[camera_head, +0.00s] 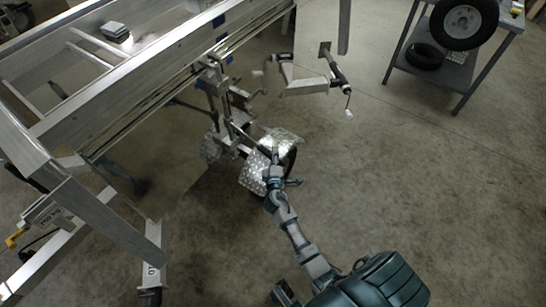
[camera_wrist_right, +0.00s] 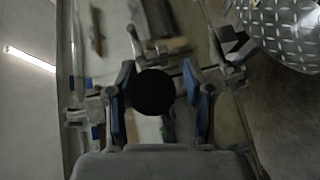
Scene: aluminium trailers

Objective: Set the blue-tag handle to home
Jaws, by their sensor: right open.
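My right gripper (camera_head: 274,162) reaches in beside the diamond-plate fender of the trailer in the head view. In the right wrist view the gripper (camera_wrist_right: 158,95) is open, its two blue-padded fingers apart. A round black end (camera_wrist_right: 153,92), perhaps a handle knob, shows between the fingers; I cannot tell if they touch it. I cannot pick out for certain a handle with a blue tag. Small blue marks (camera_head: 219,20) show on the trailer rail. My left gripper is not in view.
The aluminium trailer frame (camera_head: 120,75) fills the left. The diamond-plate fender (camera_head: 254,172) is close to my right gripper; it also shows in the right wrist view (camera_wrist_right: 290,30). A bracket with cranks (camera_head: 305,87) stands above. A table with tyres (camera_head: 437,68) is at upper right. Floor at right is clear.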

